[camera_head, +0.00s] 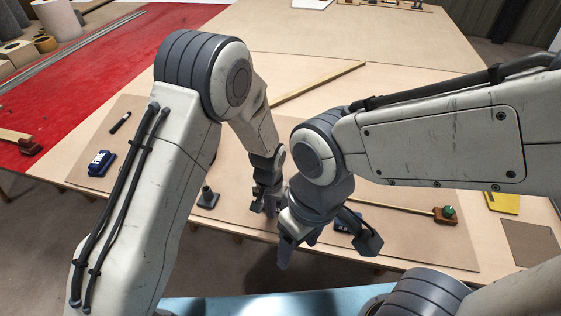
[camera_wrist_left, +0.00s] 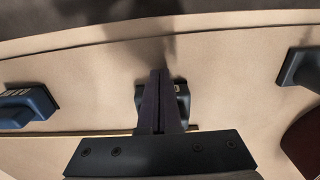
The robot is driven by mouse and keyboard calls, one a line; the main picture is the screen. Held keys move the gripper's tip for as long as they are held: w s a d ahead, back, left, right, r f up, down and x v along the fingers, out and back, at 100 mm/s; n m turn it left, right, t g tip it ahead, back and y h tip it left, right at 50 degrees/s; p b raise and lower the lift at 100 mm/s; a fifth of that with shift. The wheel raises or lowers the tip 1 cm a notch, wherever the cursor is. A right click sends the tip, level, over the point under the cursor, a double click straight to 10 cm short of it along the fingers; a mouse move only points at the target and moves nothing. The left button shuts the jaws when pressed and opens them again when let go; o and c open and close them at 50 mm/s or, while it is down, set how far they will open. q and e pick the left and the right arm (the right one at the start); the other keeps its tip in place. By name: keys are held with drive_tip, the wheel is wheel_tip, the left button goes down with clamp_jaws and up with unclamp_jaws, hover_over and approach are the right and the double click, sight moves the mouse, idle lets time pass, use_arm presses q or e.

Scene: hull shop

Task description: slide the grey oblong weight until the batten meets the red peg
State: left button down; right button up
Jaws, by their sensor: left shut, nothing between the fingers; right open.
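My left gripper (camera_head: 265,205) is shut and empty, low over the near part of the board. In the left wrist view its fingers (camera_wrist_left: 160,100) overlap a dark grey weight (camera_wrist_left: 182,92), mostly hidden behind them; contact cannot be told. Another dark grey weight with an upright post (camera_head: 208,198) stands to the left. I cannot tell which is the oblong one. The thin batten (camera_head: 395,206) runs right to a brown block with a green knob (camera_head: 446,214); in the wrist view its end (camera_wrist_left: 192,128) is near the fingers. My right gripper (camera_head: 328,248) is open. No red peg is clearly identifiable.
A blue weight (camera_head: 101,162) and a black marker (camera_head: 120,122) lie at left. Another blue weight (camera_head: 342,222) is partly behind my right gripper; it also shows in the wrist view (camera_wrist_left: 30,108). A maroon shape (camera_wrist_left: 306,145) is cut off there. A wooden strip (camera_head: 320,84) lies behind.

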use_arm(q)
drive_tip(key=shift+w+d, duration=0.4)
drive_tip(key=shift+w, duration=0.8)
drive_tip(key=shift+w+d, duration=0.35)
drive_tip(key=shift+w, duration=0.8)
drive_tip(key=shift+w+d, duration=0.4)
drive_tip(key=shift+w, duration=0.8)
drive_tip(key=shift+w+d+b, duration=0.25)
drive_tip(key=shift+w+d, duration=0.05)
drive_tip(key=shift+w, duration=0.7)
drive_tip(key=shift+w+d+b, duration=0.3)
drive_tip(key=shift+w+d, duration=0.05)
drive_tip(key=shift+w, duration=0.6)
drive_tip(key=shift+w+d+b, duration=0.25)
drive_tip(key=shift+w+d, duration=0.05)
drive_tip(key=shift+w, duration=0.7)
drive_tip(key=shift+s+r, duration=0.1)
drive_tip(key=shift+s+a+r+p, duration=0.2)
drive_tip(key=shift+s+r+p, duration=0.1)
drive_tip(key=shift+s+p, duration=0.35)
drive_tip(key=shift+s+a+r+p, duration=0.15)
drive_tip(key=shift+s+a+p, duration=0.15)
drive_tip(key=shift+s, duration=0.5)
wheel_tip(320, 180, up, 8)
drive_tip(key=p, duration=0.5)
drive_tip(key=shift+p, duration=0.35)
